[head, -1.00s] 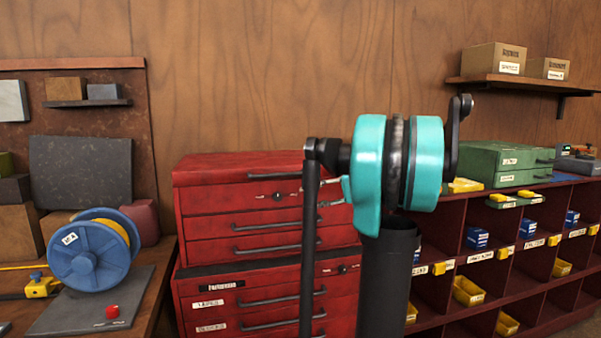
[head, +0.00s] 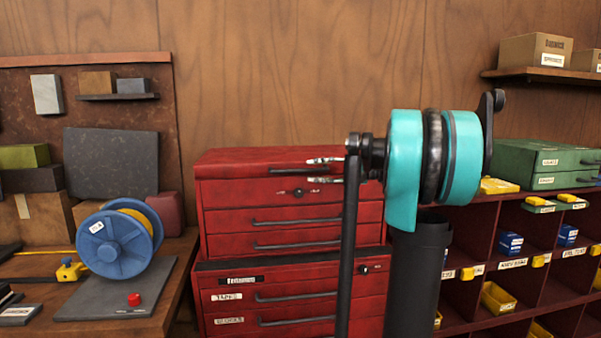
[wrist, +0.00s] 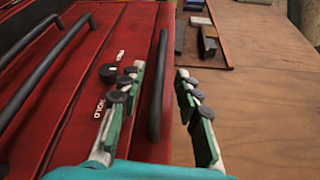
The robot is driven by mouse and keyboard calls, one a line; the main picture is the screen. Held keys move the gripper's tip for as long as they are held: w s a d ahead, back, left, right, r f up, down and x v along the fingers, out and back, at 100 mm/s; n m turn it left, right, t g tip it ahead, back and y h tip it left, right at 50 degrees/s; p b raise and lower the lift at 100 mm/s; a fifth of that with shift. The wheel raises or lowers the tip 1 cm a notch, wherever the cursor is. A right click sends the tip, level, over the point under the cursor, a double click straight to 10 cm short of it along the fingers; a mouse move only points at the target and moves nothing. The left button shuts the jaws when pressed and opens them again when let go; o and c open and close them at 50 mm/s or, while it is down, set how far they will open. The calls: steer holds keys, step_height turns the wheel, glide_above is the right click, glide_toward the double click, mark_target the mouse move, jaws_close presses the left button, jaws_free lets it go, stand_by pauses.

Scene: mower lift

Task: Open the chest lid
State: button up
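The red tool chest (head: 232,165) stands in the middle of the head view, its lid shut. The lid's black bar handle (wrist: 158,85) runs along the upper front face. My gripper (head: 325,170) is open at this handle. In the wrist view its two green-and-pale fingers with grey pads (wrist: 160,100) lie on either side of the bar, with gaps showing. The left finger is near a dark round lock knob (wrist: 108,72) and a "HOLD" label. My teal arm joint hides the chest's right side in the head view.
A workbench (head: 165,285) with a blue spool (head: 115,245) and a red button stands left. A dark red bin shelf (head: 470,225) stands right, with green cases (head: 550,165) on top. Drawer handles (wrist: 45,55) project from the chest front below the lid.

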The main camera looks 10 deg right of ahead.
mark_target(307, 171)
steer(key=shift+x, duration=2.7)
steer(key=shift+c, duration=0.3)
jaws_close()
